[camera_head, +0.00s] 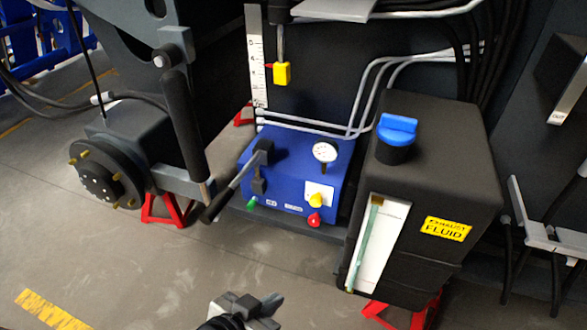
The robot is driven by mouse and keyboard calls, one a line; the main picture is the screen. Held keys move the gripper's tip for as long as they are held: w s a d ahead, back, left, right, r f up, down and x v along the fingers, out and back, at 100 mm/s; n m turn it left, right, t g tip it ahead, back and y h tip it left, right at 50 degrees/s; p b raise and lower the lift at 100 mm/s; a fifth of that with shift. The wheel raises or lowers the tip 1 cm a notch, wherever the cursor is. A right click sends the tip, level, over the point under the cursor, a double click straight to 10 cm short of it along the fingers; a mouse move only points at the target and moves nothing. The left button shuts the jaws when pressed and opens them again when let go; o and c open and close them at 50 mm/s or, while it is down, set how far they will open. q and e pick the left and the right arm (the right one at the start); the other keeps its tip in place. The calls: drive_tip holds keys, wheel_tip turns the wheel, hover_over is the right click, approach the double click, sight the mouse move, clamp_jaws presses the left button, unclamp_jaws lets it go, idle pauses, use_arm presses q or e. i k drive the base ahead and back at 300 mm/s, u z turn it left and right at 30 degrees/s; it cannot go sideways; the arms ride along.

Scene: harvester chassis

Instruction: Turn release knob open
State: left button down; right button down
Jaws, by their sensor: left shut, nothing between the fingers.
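A blue box (271,182), which looks like a pump unit, sits low against the dark chassis in the middle of the view. On its front are a red knob (314,219), a yellow knob (317,201) on a white plate, and a small green knob (251,204) at the left. I cannot tell which one is the release knob. My left gripper (262,306) is at the bottom edge, below the blue box and apart from it. It is shut and empty. My right gripper is not in view.
A black lever (222,198) sticks out left of the blue box, and a round gauge (325,152) tops it. A black fluid tank (450,190) with a blue cap (397,130) stands to the right. A wheel hub (98,181) is at left. The floor in front is clear.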

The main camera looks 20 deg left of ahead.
sight(314, 220)
drive_tip(key=z, duration=2.65)
drive_tip(key=k, duration=1.75)
drive_tip(key=u, duration=2.5)
